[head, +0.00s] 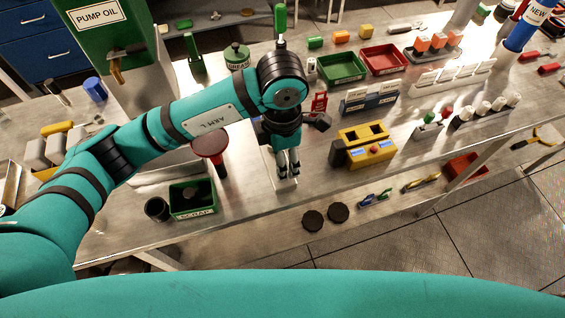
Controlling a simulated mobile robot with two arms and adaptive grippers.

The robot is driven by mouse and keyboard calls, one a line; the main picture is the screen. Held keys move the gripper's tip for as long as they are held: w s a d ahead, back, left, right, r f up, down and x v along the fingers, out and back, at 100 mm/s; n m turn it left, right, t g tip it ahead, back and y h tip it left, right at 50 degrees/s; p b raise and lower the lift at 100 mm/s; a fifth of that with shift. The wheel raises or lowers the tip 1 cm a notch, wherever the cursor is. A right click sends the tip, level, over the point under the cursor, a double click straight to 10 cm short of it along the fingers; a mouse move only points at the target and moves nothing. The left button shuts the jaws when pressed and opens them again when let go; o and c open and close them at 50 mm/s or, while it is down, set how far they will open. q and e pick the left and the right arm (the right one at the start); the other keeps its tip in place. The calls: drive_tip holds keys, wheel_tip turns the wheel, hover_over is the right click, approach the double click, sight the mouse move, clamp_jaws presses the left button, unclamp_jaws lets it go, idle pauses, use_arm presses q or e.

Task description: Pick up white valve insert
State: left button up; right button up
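My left gripper (288,174) points straight down over the middle of the metal bench, left of a yellow device. Its two dark fingers look close together, with a pale patch between and below them. I cannot tell whether that patch is a white insert or part of the bench, nor whether the fingers hold anything. Several small white cylindrical pieces (483,109) stand in a rack at the right of the bench; they may be valve inserts, but are too small to tell. My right gripper is not in view.
The yellow device (372,152) stands close right of my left gripper. A red round-topped funnel (210,144) and a green scrap bin (193,210) stand to its left. Green (341,78) and red (384,69) trays lie behind. Two dark discs (338,212) lie near the front.

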use_arm(q)
wheel_tip(320, 180, down, 3)
drive_tip(key=shift+w+f+p, duration=0.1)
drive_tip(key=shift+p, duration=0.2)
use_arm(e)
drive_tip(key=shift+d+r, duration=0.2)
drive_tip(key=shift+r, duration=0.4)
use_arm(q)
drive_tip(key=shift+c, duration=0.3)
clamp_jaws()
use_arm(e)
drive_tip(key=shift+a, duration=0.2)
use_arm(q)
drive_tip(key=shift+r+b, duration=0.35)
drive_tip(key=shift+r, duration=0.15)
drive_tip(key=shift+s+a+r+b, duration=0.1)
drive_tip(key=shift+s+r+b, duration=0.15)
drive_tip(key=shift+r+b, duration=0.25)
drive_tip(key=shift+s+r+b, duration=0.25)
drive_tip(key=shift+r, duration=0.45)
drive_tip(key=s+a+r+b, duration=0.1)
drive_tip(key=s+a, duration=0.1)
drive_tip(key=s, duration=0.5)
drive_tip(key=s+a+b, duration=0.2)
drive_tip(key=s+a, duration=0.1)
drive_tip(key=s, duration=0.4)
drive_tip(key=shift+r, duration=0.35)
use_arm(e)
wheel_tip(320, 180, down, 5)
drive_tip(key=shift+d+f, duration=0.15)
